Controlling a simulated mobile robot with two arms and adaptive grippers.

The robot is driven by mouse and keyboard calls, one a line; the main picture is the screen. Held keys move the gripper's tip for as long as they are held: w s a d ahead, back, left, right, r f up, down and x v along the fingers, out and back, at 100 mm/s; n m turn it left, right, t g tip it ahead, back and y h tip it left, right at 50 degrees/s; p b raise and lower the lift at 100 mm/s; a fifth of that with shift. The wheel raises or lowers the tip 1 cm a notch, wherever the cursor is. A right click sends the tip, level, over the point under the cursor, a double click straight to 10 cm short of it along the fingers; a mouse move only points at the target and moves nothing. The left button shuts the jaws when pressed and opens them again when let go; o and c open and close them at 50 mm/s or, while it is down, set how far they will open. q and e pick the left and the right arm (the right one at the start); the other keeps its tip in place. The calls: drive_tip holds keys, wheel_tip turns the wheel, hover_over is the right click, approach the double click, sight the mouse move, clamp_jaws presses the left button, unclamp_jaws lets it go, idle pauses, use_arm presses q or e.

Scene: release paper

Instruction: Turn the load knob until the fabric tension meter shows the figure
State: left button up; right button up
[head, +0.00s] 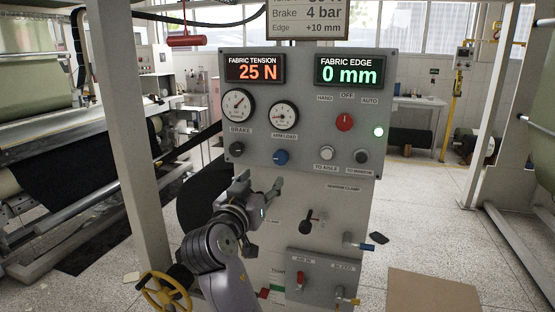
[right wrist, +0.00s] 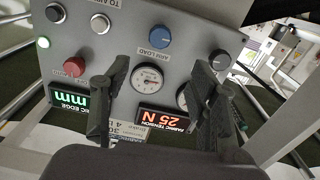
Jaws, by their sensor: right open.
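The fabric tension meter (head: 255,68) on the grey panel reads 25 N in orange; it also shows upside down in the right wrist view (right wrist: 163,118). The blue arm load knob (head: 280,157) sits below the dials. In the right wrist view the blue knob (right wrist: 159,36) lies ahead, between the lines of the fingers. My right gripper (head: 260,184) is open and empty, just below the knob in the head view and apart from it. Its two fingers also show in the right wrist view (right wrist: 163,80). My left gripper is not in view.
The fabric edge meter (head: 349,71) reads 0 mm. A black brake knob (head: 236,149), a red selector (head: 344,122) and a silver button (head: 327,153) are near the blue knob. A sign (head: 307,20) above reads Brake 4 bar; its top line is cut off. A grey post (head: 128,120) stands left.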

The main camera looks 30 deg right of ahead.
sight(280, 160)
drive_tip(key=p+x, duration=0.4)
drive_tip(key=x, duration=1.1)
drive_tip(key=shift+w+d, duration=0.1)
drive_tip(key=shift+w, duration=0.05)
drive_tip(key=c, duration=1.2)
drive_tip(key=m+b, duration=0.1)
drive_tip(key=b, duration=0.4)
drive_tip(key=shift+f+m, duration=0.3)
drive_tip(key=shift+r, duration=0.25)
drive_tip(key=o, duration=1.2)
